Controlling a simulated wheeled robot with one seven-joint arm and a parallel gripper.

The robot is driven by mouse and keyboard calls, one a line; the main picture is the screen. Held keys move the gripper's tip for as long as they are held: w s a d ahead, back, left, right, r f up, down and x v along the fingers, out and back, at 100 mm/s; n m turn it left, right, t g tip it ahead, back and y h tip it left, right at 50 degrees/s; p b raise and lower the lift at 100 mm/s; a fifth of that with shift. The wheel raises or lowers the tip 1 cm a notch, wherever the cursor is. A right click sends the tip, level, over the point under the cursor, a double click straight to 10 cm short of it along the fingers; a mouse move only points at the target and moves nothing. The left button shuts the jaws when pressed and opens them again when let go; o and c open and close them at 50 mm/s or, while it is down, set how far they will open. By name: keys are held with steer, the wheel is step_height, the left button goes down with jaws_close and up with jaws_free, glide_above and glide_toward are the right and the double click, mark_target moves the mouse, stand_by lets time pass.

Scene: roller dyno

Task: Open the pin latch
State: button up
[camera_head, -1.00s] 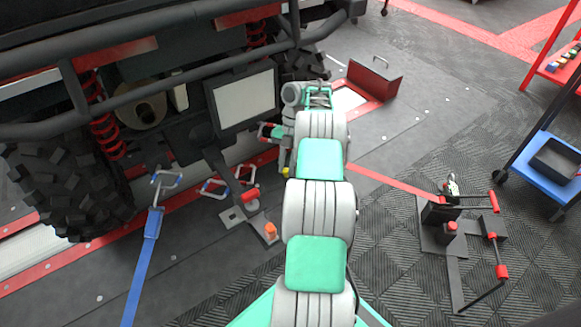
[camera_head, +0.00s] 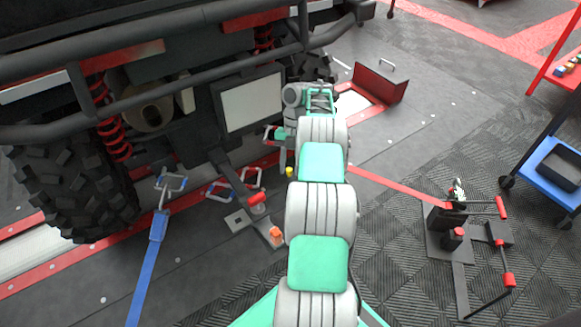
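I cannot tell for certain which fitting is the pin latch. One candidate is the dark bracket on the floor with a red grip (camera_head: 258,201) and an orange knob (camera_head: 276,233), below the grey-white panel at the vehicle's front. My arm reaches forward through the middle of the view and bends at its far end. My gripper (camera_head: 270,134) appears small, left of the wrist and beside the panel's right edge. It is above and to the right of the bracket, apart from it in the picture. Its fingers are too small and partly hidden to read.
A vehicle with a bar bumper and knobbly tyre (camera_head: 70,185) fills the upper left. A blue strap (camera_head: 150,260) runs along the floor. A black fixture with red grips (camera_head: 458,235) stands right, near a blue-shelved cart (camera_head: 548,180).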

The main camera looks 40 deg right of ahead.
steer(key=shift+o, duration=0.6)
steer(key=p+v, duration=0.8)
steer(key=p, duration=0.8)
steer(key=shift+p, duration=0.35)
steer(key=shift+s+f, duration=0.1)
steer(key=shift+s, duration=0.05)
